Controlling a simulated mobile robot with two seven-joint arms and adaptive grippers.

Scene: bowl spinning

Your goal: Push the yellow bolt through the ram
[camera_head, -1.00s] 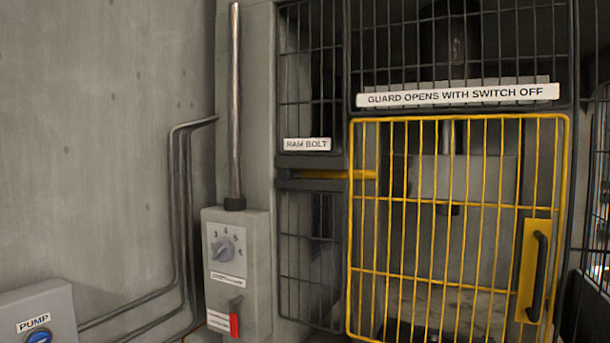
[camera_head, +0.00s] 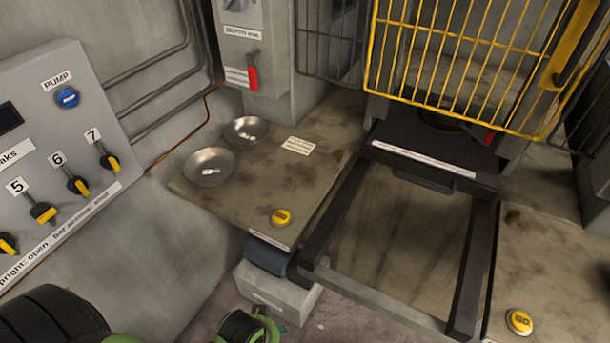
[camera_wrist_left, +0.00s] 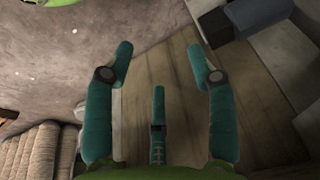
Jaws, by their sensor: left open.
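The yellow bolt and the "RAM BOLT" label are out of the head view now. The yellow mesh guard (camera_head: 470,60) shows at the top right and looks closed. The upper part of the ram is out of view. My left arm (camera_head: 45,318) shows at the bottom left of the head view, low and away from the press. In the left wrist view my left gripper (camera_wrist_left: 158,70) has its teal fingers spread, with nothing between them, above a brown surface.
A worktop (camera_head: 250,190) holds two metal dishes (camera_head: 209,166) (camera_head: 247,130) and a yellow button (camera_head: 281,217). A second yellow button (camera_head: 519,321) is at the right. A dark sliding frame (camera_head: 470,255) projects from the press. A panel with a blue PUMP button (camera_head: 67,97) and numbered switches stands left.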

